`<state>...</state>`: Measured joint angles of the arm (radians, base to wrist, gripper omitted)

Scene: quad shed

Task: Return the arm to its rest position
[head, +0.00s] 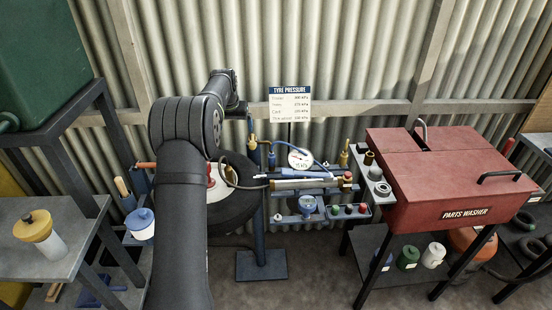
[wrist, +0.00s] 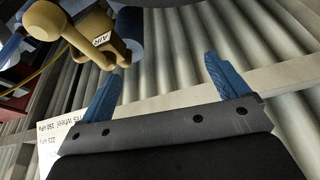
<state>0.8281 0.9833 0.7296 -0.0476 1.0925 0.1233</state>
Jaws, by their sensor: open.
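My arm (head: 185,200) rises from the bottom of the head view and reaches toward the corrugated wall. Its far end is turned away, so my gripper is hidden behind my own links there. In the wrist view my gripper (wrist: 160,85) shows two blue fingers spread wide apart with nothing between them. A brass fitting marked AIR (wrist: 97,38) is above the left finger in that view, apart from it as far as I can tell.
A red parts washer (head: 450,180) stands at right. A grey bench (head: 40,240) is at left. A tyre pressure sign (head: 290,104) hangs on the wall.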

